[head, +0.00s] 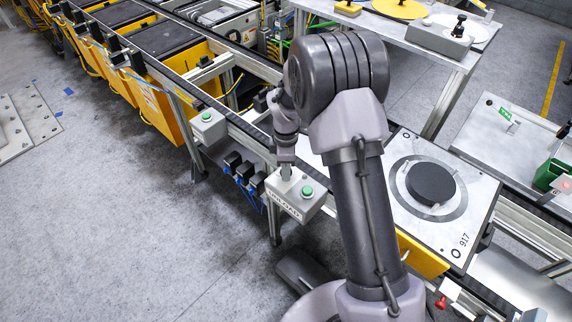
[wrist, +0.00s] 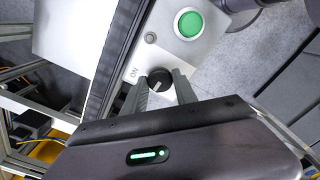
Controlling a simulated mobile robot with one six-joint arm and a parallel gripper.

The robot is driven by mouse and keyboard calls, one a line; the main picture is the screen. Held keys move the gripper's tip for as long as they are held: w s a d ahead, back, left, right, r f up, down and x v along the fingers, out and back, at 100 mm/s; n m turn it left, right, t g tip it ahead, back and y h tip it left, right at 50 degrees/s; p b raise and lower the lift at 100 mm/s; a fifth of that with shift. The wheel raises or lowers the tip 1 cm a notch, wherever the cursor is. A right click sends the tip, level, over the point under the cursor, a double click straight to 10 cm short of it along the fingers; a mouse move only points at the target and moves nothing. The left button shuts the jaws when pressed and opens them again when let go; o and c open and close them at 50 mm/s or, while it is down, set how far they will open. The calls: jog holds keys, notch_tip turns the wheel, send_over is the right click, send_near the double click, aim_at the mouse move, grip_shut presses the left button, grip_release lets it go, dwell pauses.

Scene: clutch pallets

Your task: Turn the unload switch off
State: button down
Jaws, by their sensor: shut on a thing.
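The unload switch is a black round knob (wrist: 158,77) with a pale pointer line on a grey control box. An "ON" label sits beside it to the left in the wrist view. My gripper (wrist: 160,84) has one finger on each side of the knob and is shut on it. In the head view the box (head: 292,207), marked "UNLOAD", is on the conveyor's near side, with my gripper (head: 286,172) pointing down onto it. The knob is hidden there by my gripper. A green button (wrist: 190,24) is on the same box; it also shows in the head view (head: 307,191).
A second grey box with a green button (head: 207,117) stands on the rail to the left. Black connectors with blue cables (head: 245,172) hang beside the unload box. A pallet (head: 468,208) marked 917 carries a black disc (head: 430,183) to the right.

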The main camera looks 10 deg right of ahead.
jog(key=shift+n, duration=0.4)
jog(key=c, duration=1)
grip_release()
jog(key=shift+o, duration=0.2)
notch_tip(320, 180, up, 17)
jog(key=p, duration=0.4)
jog(key=shift+r, duration=0.2)
